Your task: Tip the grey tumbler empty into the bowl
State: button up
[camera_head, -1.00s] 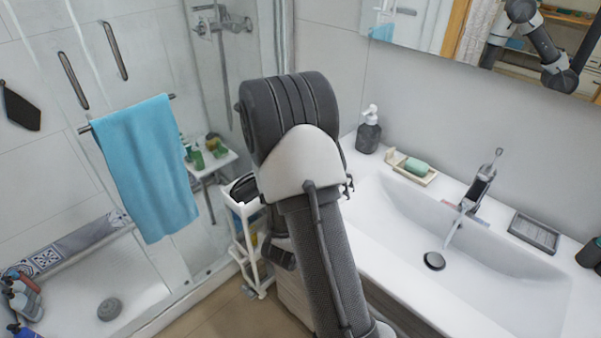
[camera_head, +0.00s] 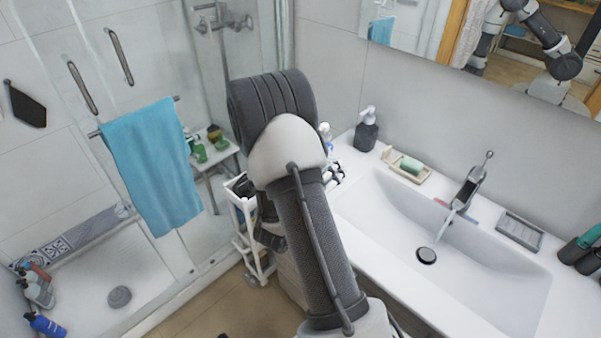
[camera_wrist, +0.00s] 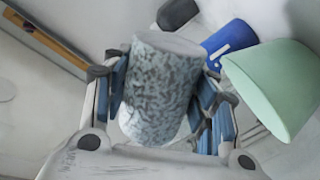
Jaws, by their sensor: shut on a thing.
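In the wrist view the grey tumbler (camera_wrist: 160,88), a mottled grey-and-white cylinder, sits between the blue-padded fingers of my gripper (camera_wrist: 157,82). The gripper is shut on it. The tumbler appears slightly tilted in this view; its contents do not show. A pale green tapered vessel (camera_wrist: 272,88) is to its right, apart from it; I cannot tell whether this is the bowl. In the head view my own arm hides the tumbler and most of the gripper, and no bowl can be made out.
A white cart (camera_head: 246,205) stands behind my arm, partly hidden. The sink (camera_head: 470,275) is at right, with a soap dispenser (camera_head: 366,130) and a soap dish (camera_head: 407,166) on its counter. A blue object (camera_wrist: 229,43) lies beyond the tumbler. A blue towel (camera_head: 152,165) hangs at left.

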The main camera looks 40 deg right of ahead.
jog(key=shift+w+f+n+p, duration=0.15)
jog(key=shift+f+n+p, duration=0.1)
jog(key=shift+n+p, duration=0.5)
jog(key=shift+f+n+g+p, duration=0.3)
jog(key=shift+n+p, duration=0.15)
jog(key=shift+n, duration=0.3)
jog(key=shift+f+n+g+p, duration=0.25)
jog(key=shift+n+p, duration=0.2)
jog(key=shift+n, duration=0.25)
dwell(0.6)
jog(key=shift+r+n+p, duration=0.45)
jog(key=shift+n+p, duration=0.35)
jog(key=shift+p, duration=0.2)
jog(key=shift+w+a+r+n+p, duration=0.1)
jog(key=shift+w+r+n+p, duration=0.15)
jog(key=shift+w+n+p, duration=0.15)
jog(key=shift+w+a+r+n+p, duration=0.1)
jog(key=shift+w+r+n+p, duration=0.15)
jog(key=shift+w+p, duration=0.25)
dwell(0.6)
jog(key=shift+w+f+n+g+p, duration=0.2)
jog(key=shift+f+n+g+p, duration=0.15)
jog(key=shift+n, duration=0.5)
dwell(0.4)
jog(key=shift+w+a+r+n+p, duration=0.1)
jog(key=shift+w+r+n+p, duration=0.1)
jog(key=shift+n+p, duration=0.25)
